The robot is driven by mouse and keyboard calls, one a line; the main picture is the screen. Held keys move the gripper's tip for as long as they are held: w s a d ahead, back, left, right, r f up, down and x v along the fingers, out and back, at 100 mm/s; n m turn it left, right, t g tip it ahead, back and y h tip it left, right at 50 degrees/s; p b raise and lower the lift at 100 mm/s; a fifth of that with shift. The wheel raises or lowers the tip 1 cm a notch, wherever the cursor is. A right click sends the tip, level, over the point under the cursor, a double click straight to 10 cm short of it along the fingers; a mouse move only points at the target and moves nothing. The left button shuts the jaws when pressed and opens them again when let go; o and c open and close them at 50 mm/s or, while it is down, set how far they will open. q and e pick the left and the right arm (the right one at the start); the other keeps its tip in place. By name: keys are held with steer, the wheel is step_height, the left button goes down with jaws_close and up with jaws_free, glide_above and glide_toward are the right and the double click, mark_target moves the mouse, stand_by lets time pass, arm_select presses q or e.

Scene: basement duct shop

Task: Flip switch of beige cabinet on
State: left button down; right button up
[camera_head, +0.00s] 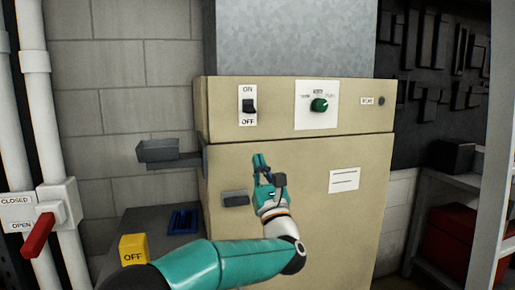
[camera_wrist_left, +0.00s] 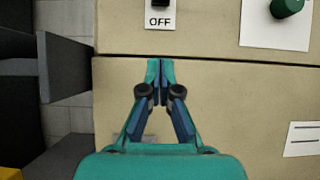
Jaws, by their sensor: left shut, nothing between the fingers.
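The beige cabinet (camera_head: 300,230) stands in the middle of the head view. Its black switch (camera_head: 249,105) sits on a white plate between the labels ON and OFF, at the upper left of the front. I cannot tell surely which way the lever is tipped. In the left wrist view only the switch's lower end (camera_wrist_left: 160,3) shows, above OFF. My left gripper (camera_head: 259,158) is shut and empty, in front of the cabinet below the switch, fingertips pointing up. In the wrist view its fingertips (camera_wrist_left: 160,62) line up under the OFF label. My right gripper is not seen.
A green knob (camera_head: 319,104) is right of the switch. A small handle (camera_head: 235,198) is on the cabinet door beside my gripper. A grey bracket (camera_head: 170,152) juts out left. A red lever (camera_head: 38,236) and a yellow OFF block (camera_head: 133,247) are at lower left.

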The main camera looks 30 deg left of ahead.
mark_target(248, 126)
arm_select(q)
steer(key=p+x, duration=0.5)
steer(key=x, duration=0.4)
steer(key=shift+w+a+r, duration=0.15)
steer(key=shift+a+r, duration=0.05)
steer(key=shift+r, duration=0.15)
steer(key=shift+s+d+r+p, duration=0.2)
steer(key=shift+d+r+p, duration=0.05)
steer(key=shift+r, duration=0.25)
steer(key=shift+s+d+r+p, duration=0.2)
steer(key=shift+r+p, duration=0.1)
steer(key=shift+r, duration=0.25)
steer(key=shift+s+d+r+p, duration=0.15)
steer(key=shift+d+r+p, duration=0.1)
steer(key=shift+r, duration=0.25)
